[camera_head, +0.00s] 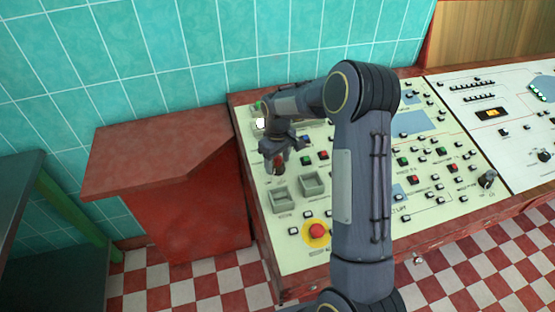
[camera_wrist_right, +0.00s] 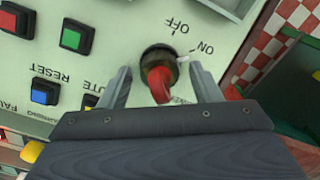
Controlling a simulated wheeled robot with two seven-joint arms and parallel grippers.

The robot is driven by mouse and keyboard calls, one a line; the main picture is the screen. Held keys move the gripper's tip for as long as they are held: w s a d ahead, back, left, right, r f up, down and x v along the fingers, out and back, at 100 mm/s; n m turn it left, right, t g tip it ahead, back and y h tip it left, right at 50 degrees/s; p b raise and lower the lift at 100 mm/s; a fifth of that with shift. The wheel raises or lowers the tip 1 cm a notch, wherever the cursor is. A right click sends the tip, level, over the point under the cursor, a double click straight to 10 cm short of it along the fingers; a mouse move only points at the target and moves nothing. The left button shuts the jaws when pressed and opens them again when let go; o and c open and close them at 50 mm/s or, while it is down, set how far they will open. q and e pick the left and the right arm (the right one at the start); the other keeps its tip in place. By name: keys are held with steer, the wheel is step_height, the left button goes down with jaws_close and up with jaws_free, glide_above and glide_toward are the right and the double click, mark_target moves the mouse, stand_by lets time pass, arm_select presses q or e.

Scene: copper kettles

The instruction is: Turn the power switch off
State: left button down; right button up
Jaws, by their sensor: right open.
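The power switch (camera_wrist_right: 160,80) is a rotary knob with a dark round base and a red handle, set in the pale panel. In the wrist view, OFF is printed above it and ON to its upper right, both upside down. A small white mark on its right side lies towards ON. My right gripper (camera_wrist_right: 161,78) is open, with one finger on each side of the knob; I cannot tell whether either touches it. In the head view, my right gripper (camera_head: 277,160) is over the panel's left part, partly hiding the red handle. My left gripper is not in view.
The control panel (camera_head: 447,205) carries many small buttons. A yellow-ringed red button (camera_head: 317,232) is nearer the front. Green (camera_wrist_right: 73,37) and blue (camera_wrist_right: 43,92) buttons lie beside the switch. A red cabinet (camera_head: 190,215) stands left of the console, against a teal tiled wall.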

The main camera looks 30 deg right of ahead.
steer(key=shift+c, duration=0.2)
steer(key=c, duration=1)
steer(key=shift+o, duration=0.2)
steer(key=shift+n, duration=0.5)
steer(key=shift+n+b, duration=0.5)
steer(key=shift+n, duration=3.1)
steer(key=shift+r+n, duration=0.1)
steer(key=shift+n, duration=0.4)
steer(key=o, duration=1)
